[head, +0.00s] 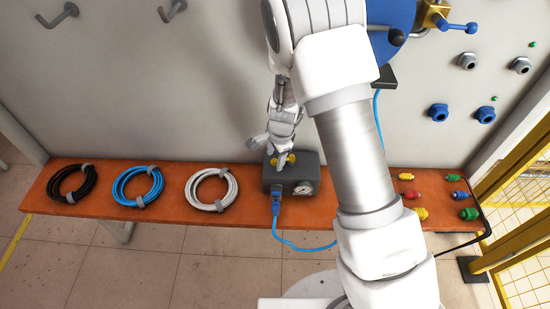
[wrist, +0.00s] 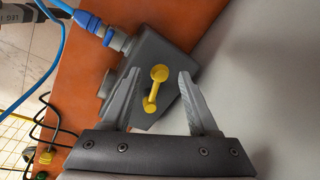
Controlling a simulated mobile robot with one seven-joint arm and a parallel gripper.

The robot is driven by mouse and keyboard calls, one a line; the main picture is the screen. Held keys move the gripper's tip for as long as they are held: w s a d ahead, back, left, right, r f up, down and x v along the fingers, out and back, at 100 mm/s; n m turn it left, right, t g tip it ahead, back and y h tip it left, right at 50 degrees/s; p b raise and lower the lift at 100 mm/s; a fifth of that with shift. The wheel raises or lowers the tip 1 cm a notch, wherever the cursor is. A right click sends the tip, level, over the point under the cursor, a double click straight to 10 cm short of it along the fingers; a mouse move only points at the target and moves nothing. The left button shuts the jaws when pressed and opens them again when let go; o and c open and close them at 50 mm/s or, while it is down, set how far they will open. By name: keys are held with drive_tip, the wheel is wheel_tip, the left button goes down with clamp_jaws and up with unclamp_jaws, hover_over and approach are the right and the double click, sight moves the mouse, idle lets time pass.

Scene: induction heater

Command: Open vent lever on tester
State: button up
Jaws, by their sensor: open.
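The tester is a dark grey box (head: 303,172) with a round gauge on its front, standing on the orange shelf. A yellow vent lever (head: 281,160) is on its top. In the wrist view the yellow lever (wrist: 154,88) lies between my two fingers, over the grey tester (wrist: 148,60). My gripper (wrist: 156,92) is open, with one finger on each side of the lever; I see no clear contact. In the head view my gripper (head: 272,148) is above the tester and partly covers it. A blue connector (wrist: 90,22) with a blue hose is plugged into the tester.
The orange shelf (head: 240,212) holds black (head: 72,183), blue (head: 138,187) and white (head: 211,188) hose coils at left. Several coloured fittings (head: 420,213) lie at right. A grey wall panel (head: 150,90) rises close behind the tester. The blue hose (head: 290,245) hangs off the front edge.

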drive_tip(key=shift+w+f, duration=0.1)
drive_tip(key=shift+f, duration=0.45)
clamp_jaws()
